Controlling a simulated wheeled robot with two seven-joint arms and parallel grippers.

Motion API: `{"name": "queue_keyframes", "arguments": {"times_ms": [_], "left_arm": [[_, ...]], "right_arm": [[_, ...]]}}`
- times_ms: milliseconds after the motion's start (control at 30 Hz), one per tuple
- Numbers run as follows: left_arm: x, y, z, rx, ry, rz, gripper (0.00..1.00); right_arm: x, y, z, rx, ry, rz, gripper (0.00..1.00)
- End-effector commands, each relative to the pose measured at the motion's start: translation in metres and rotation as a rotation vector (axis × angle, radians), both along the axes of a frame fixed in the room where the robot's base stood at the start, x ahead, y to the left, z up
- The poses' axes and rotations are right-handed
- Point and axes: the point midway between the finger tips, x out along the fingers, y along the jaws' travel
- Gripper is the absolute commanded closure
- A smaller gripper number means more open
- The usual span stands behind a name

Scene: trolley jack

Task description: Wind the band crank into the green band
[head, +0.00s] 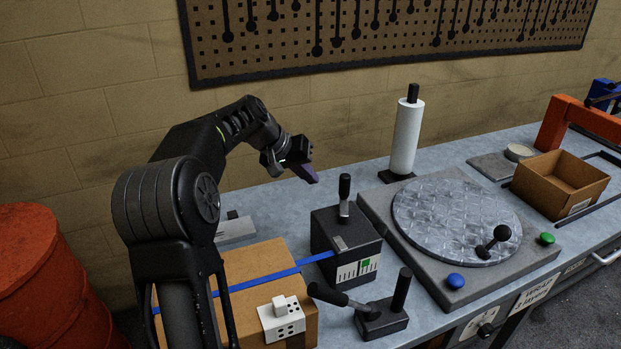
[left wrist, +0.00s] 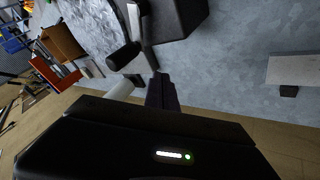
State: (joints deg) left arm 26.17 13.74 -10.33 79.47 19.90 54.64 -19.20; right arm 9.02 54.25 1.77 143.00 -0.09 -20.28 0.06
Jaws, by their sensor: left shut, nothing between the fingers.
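The band crank is a black upright handle (head: 344,190) on top of a dark box (head: 335,232). A white scale (head: 352,272) on the box front has a green band (head: 366,265); I cannot make out a pointer. A blue strap (head: 270,274) runs from the box over a cardboard carton. My left gripper (head: 305,174) is shut and empty, above and left of the crank handle, apart from it. In the left wrist view its closed fingers (left wrist: 162,92) show near the crank handle (left wrist: 124,55) and the dark box (left wrist: 180,14). My right gripper is not in view.
The carton (head: 245,262) stands left of the box. A black lever stand (head: 382,318) is in front. A round turntable (head: 455,218) with a knob and a white roll (head: 406,137) stand to the right. An open brown box (head: 562,180) is further right.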

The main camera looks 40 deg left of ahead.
Motion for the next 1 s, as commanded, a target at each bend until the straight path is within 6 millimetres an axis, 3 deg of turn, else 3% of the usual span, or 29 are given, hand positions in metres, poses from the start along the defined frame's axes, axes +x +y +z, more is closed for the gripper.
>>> {"name": "queue_keyframes", "arguments": {"times_ms": [200, 400, 1000], "left_arm": [[-0.027, 0.016, 0.042, 0.005, -0.008, 0.004, 1.00], [-0.045, 0.025, 0.067, 0.004, -0.004, 0.006, 1.00], [-0.049, 0.026, 0.073, 0.002, -0.003, 0.003, 1.00]], "right_arm": [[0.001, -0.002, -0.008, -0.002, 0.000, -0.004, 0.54], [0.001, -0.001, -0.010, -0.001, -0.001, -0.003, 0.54], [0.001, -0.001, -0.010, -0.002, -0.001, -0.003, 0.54]]}}
